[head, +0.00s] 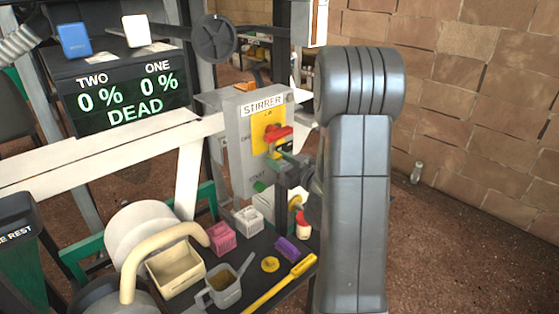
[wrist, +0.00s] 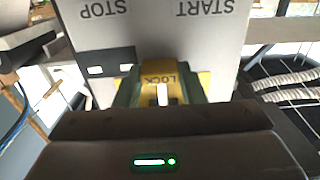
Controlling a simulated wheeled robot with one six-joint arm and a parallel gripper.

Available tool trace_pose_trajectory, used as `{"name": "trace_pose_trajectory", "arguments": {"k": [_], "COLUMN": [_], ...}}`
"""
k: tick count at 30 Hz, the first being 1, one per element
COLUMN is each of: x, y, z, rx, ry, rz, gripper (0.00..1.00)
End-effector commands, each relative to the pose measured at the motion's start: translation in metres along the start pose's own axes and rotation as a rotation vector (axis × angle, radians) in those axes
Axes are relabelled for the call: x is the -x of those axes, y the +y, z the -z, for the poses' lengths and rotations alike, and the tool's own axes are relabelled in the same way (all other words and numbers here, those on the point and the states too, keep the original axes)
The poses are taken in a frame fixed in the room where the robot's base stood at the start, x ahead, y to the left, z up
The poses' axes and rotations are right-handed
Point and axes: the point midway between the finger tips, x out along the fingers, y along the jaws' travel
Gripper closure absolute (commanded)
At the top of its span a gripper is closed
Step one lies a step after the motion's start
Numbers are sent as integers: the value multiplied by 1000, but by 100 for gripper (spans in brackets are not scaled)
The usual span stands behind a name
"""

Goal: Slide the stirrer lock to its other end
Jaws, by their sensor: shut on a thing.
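The grey stirrer box (head: 243,150) has a STIRRER label, a yellow plate (head: 262,120) and a red handle (head: 279,133) on its front. In the wrist view, the box's face (wrist: 205,35) shows STOP and START upside down. The yellow stirrer lock (wrist: 152,72), marked LOCK with a white bar, sits between my green fingers. My gripper (wrist: 162,92) is shut on it. In the head view, my gripper (head: 284,158) is at the box front just below the red handle, and the lock is mostly hidden there. I cannot tell which end the lock is at.
A dark shelf below holds a cream bin (head: 175,272), a grey jug (head: 222,287), pink (head: 221,238) and white (head: 249,221) baskets, a purple block (head: 286,248) and a yellow-handled tool (head: 281,283). A display (head: 127,98) reads DEAD. A brick wall (head: 480,90) stands right.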

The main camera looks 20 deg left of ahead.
Motion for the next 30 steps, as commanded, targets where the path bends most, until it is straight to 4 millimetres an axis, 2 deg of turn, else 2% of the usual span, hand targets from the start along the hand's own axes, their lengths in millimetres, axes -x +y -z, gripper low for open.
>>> {"name": "trace_pose_trajectory", "arguments": {"k": [9, 19, 20, 22, 23, 30], "x": [0, 0, 1, 1, 0, 0], "y": [0, 0, 0, 0, 0, 0], "z": [-27, -28, -28, -28, -28, -26], "rx": [1, -2, -2, -2, -2, -1], "ry": [0, -7, -8, -7, -7, -3], "rz": [1, 0, 0, 0, 0, 0], "gripper": [100, 100, 60, 46, 42, 42]}}
